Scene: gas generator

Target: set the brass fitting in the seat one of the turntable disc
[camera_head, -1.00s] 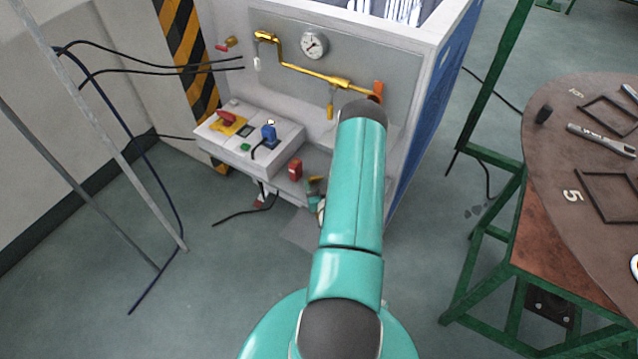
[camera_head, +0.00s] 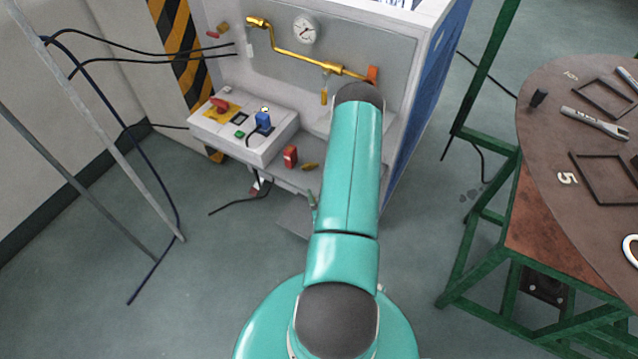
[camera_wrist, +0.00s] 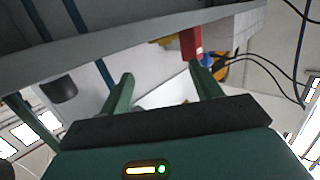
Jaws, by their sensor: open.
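A small brass-yellow piece (camera_head: 309,166), probably the brass fitting, lies on the generator's lower ledge, right of a red block. In the wrist view a small yellowish piece (camera_wrist: 163,41) shows beside the red block, beyond my fingertips. My gripper (camera_wrist: 161,71) is open, with its two green fingers apart and nothing between them. In the head view my arm hides most of the gripper. The brown turntable disc (camera_head: 545,150) is at the right, cut off by the picture edge. A "5" mark and dark square frames show on it; I cannot make out seat one.
The red block (camera_head: 290,156) stands close to the yellow piece. A grey switch box (camera_head: 245,135), a brass pipe (camera_head: 300,62) and a gauge (camera_head: 304,29) are on the generator. A green-framed stand (camera_head: 480,240) carries the disc. Open floor lies between the generator and the stand.

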